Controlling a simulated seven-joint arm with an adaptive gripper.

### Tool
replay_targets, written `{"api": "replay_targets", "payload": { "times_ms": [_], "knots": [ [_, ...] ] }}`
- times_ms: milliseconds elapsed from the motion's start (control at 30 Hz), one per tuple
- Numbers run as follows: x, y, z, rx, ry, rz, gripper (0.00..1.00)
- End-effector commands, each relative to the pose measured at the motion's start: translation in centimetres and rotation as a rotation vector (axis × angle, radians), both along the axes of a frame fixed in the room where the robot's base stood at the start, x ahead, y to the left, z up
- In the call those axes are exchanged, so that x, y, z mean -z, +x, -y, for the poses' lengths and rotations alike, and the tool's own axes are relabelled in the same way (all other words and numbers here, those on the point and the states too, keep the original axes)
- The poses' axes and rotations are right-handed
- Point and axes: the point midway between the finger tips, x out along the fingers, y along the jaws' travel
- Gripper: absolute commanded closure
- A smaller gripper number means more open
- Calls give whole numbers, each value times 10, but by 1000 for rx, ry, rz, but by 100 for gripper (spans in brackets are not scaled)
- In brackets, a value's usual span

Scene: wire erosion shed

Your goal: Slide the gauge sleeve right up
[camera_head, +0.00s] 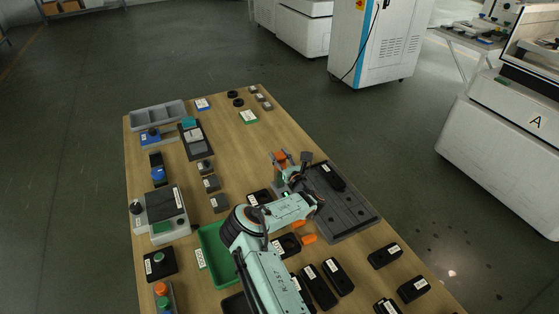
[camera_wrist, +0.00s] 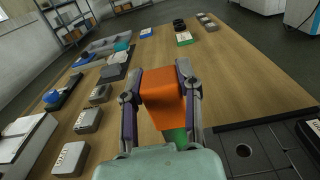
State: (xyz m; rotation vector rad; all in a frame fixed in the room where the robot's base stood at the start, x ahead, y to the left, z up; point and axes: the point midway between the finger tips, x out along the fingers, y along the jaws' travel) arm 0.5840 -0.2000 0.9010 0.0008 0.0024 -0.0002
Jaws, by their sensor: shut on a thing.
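An orange block (camera_wrist: 162,98), which may be the gauge sleeve, sits between the two fingers of my gripper (camera_wrist: 161,74) in the wrist view. The fingers are shut on its two sides. A green piece (camera_wrist: 178,137) shows just below the block, close to my palm; I cannot tell whether the two are joined. In the head view the orange block (camera_head: 280,157) shows at the end of my gripper (camera_head: 285,166), over the table beside the dark grey plate (camera_head: 362,216). My arm hides part of the table there.
The wooden table (camera_head: 237,150) holds a grey tray (camera_head: 158,116), a green bin (camera_head: 213,256) and a grey box device (camera_head: 165,216) on the left. Several black blocks (camera_head: 340,275) lie near the front right. The table's middle beyond my gripper is clear.

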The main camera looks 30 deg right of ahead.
Motion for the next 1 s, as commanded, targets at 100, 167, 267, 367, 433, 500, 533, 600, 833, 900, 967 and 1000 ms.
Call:
{"api": "replay_targets", "payload": {
  "times_ms": [100, 167, 267, 367, 433, 500, 533, 600, 833, 900, 967, 1000],
  "knots": [
    [-6, 1, -1, -2, -2, 5, 100],
    [-7, 1, 0, -2, -2, 6, 100],
    [-8, 1, 0, -3, -3, 8, 100],
    [-8, 1, 0, -4, -4, 9, 45],
    [-7, 1, 0, -3, -3, 8, 39],
    [-7, 1, 0, -3, -3, 6, 39],
    [-7, 1, 0, -2, -2, 6, 39],
    [-6, 1, 0, -2, -2, 5, 39],
    [-5, -12, 1, 2, -1, 3, 39],
    [-5, -23, 1, 2, 0, 2, 39],
    [-5, -36, 0, 3, -1, 1, 39],
    [-5, -46, 1, 4, 0, 2, 39]
  ]
}}
